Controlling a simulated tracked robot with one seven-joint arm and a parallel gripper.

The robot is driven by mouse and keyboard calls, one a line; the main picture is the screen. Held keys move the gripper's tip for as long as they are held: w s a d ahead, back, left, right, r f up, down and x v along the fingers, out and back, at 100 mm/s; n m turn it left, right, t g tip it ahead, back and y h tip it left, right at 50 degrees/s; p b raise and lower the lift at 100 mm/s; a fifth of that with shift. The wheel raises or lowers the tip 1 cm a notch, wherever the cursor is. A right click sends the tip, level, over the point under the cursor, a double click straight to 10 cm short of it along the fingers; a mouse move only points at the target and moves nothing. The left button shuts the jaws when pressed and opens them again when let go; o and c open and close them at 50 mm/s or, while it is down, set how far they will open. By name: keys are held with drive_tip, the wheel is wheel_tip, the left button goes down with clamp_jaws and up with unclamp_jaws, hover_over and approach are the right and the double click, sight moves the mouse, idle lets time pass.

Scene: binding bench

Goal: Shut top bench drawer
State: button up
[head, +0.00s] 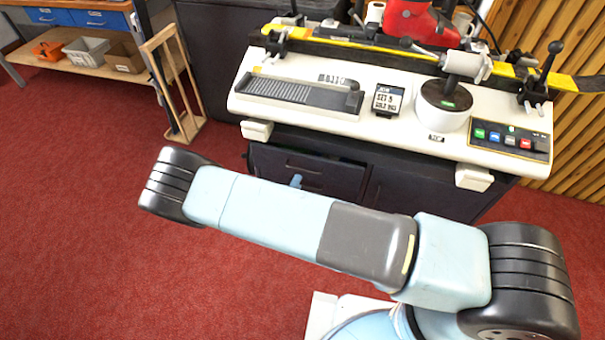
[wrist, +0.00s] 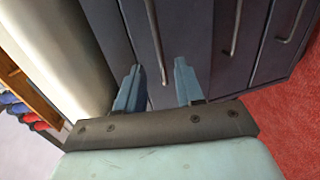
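The top bench drawer (head: 318,170) is a dark front under the left part of the bench in the head view. It stands out a little from the cabinet, and a strip of its inside shows behind its top edge. In the wrist view, dark fronts with metal bar handles fill the upper middle, and the drawer's handle (wrist: 157,45) lies between the finger lines. My gripper (wrist: 158,85) has its two blue fingers apart with nothing between them, close to the drawer front. In the head view, only a blue fingertip shows at the drawer; my arm hides the rest.
The white binding machine (head: 300,115) sits on the bench above the drawer, its edge overhanging. Another dark front (head: 405,190) is to the drawer's right. A wooden rack (head: 170,85) and a shelf with trays (head: 85,60) stand left. Red carpet is clear at left.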

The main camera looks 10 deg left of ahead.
drive_tip(key=x, duration=0.7)
drive_tip(key=shift+w+d, duration=0.1)
drive_tip(key=shift+c, duration=0.5)
clamp_jaws()
drive_tip(key=shift+f, duration=0.1)
idle(0.7)
